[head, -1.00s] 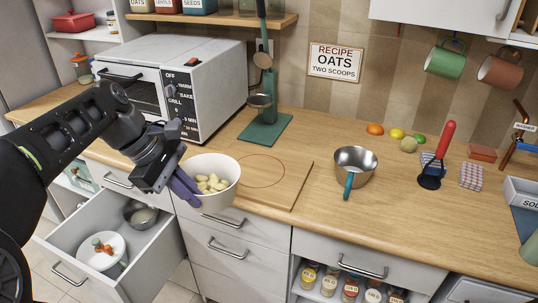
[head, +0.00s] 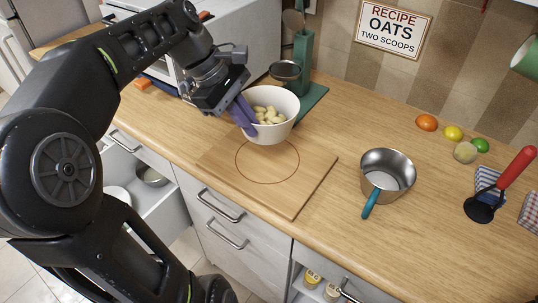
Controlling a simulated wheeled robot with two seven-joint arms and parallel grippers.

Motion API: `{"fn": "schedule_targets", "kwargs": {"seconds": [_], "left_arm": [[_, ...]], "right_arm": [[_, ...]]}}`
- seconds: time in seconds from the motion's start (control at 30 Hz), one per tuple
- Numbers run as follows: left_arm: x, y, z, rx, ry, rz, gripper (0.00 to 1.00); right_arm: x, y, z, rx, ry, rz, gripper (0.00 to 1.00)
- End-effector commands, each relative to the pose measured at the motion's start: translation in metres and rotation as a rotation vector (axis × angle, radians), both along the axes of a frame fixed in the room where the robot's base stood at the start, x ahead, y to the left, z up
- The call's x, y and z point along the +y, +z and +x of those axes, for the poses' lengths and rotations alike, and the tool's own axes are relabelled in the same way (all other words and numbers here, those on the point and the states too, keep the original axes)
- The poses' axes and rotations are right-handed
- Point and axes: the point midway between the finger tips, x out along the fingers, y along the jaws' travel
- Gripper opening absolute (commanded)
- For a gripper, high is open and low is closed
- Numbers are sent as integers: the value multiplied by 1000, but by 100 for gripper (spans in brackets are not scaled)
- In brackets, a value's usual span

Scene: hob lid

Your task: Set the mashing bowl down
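The white mashing bowl (head: 272,129) holds several pale yellow chunks. My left gripper (head: 243,115) has its purple fingers at the bowl's left rim and appears shut on it. The bowl looks held up over the back part of a wooden board (head: 296,198) with a circle marked on it. Part of the circle shows in front of the bowl. The far fingertip is hidden by the bowl's wall. My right gripper is not in view.
A metal pan (head: 387,172) with a teal handle stands right of the board. A green stand (head: 303,60) with a ladle is behind the bowl. An open drawer (head: 150,190) is at the lower left.

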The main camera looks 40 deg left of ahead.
Motion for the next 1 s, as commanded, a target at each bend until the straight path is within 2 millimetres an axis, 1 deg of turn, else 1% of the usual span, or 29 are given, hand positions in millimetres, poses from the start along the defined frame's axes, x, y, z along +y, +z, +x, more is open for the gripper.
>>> {"fn": "schedule_targets", "kwargs": {"seconds": [0.07,0.17,0.3,0.43,0.53,0.8,0.87,1.0], "left_arm": [[0,-2,0,-1,0,0,0],[0,-14,0,2,1,-1,0],[0,-39,0,3,0,-2,0],[0,-58,0,2,1,-1,0],[0,-62,1,-1,-1,-1,0],[0,-63,1,-1,-1,0,0],[0,-68,0,0,0,-1,0],[0,-87,0,2,1,-1,0]], "right_arm": [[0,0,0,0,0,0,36],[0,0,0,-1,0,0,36],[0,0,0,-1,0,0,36],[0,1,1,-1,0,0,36],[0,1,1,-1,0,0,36],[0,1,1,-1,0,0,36],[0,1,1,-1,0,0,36],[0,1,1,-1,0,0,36]]}}
